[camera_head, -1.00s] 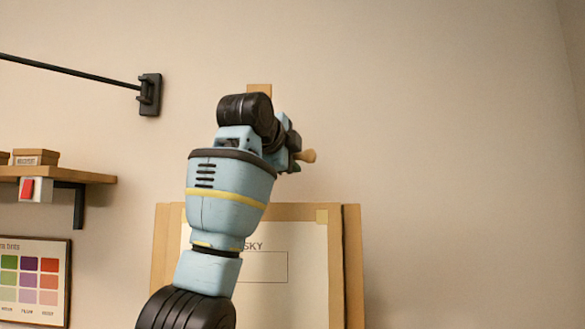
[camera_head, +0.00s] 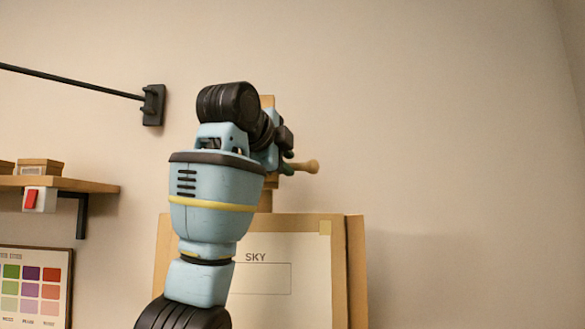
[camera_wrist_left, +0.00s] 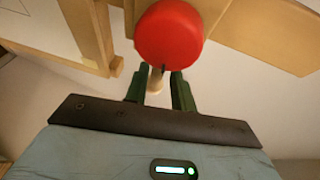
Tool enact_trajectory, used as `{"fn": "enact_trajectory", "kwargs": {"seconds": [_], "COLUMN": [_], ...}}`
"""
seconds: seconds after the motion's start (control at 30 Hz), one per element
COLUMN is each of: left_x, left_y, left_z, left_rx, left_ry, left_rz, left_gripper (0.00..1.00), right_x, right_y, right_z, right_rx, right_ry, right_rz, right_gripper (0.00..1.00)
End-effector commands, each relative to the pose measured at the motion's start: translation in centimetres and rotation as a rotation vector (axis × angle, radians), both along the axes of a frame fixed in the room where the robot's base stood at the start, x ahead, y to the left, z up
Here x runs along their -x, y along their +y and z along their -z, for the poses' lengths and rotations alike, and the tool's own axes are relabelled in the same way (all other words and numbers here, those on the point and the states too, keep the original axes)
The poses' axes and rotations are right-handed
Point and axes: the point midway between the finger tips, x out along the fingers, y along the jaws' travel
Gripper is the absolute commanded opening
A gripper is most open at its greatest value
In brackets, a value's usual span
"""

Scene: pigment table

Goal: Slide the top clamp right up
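In the head view my left arm reaches up in front of the easel mast (camera_head: 267,101), and its dark wrist and hand cover most of the clamp area. A pale wooden handle (camera_head: 307,166) sticks out to the right of the hand, with a dark green finger beside it. In the left wrist view a round red knob (camera_wrist_left: 169,33) sits just beyond the fingers of my left gripper (camera_wrist_left: 159,76). The two green fingers stand apart, with the rounded end of a wooden peg (camera_wrist_left: 155,82) showing between them. My right gripper is in neither view.
The easel board (camera_head: 340,235) with a sheet marked SKY stands below the hand. At left are a wall shelf (camera_head: 85,187) with small boxes, a black rail (camera_head: 75,82) and a colour chart (camera_head: 35,285). The wall to the right is clear.

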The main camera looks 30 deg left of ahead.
Motion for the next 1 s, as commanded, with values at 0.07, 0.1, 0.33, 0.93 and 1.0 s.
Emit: {"fn": "enact_trajectory", "kwargs": {"seconds": [0.07, 0.1, 0.33, 0.93, 1.0], "left_x": [1.0, 1.4, 2.3, 2.3, 2.3], "left_y": [-0.1, -0.2, -0.3, -0.3, -0.3], "left_z": [-0.3, -0.4, -0.6, -0.6, -0.6], "left_rx": [0.001, 0.000, 0.001, 0.001, 0.001], "left_ry": [-0.002, -0.003, 0.000, 0.000, 0.000], "left_rz": [0.000, -0.001, 0.000, 0.000, 0.000], "left_gripper": [0.25, 0.25, 0.25, 0.25, 0.25], "right_x": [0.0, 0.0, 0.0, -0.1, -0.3], "right_y": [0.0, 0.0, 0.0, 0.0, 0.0], "right_z": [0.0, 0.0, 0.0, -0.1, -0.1], "right_rx": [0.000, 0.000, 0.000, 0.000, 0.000], "right_ry": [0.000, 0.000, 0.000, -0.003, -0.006], "right_rz": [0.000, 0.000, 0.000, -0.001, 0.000], "right_gripper": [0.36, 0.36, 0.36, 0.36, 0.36]}}
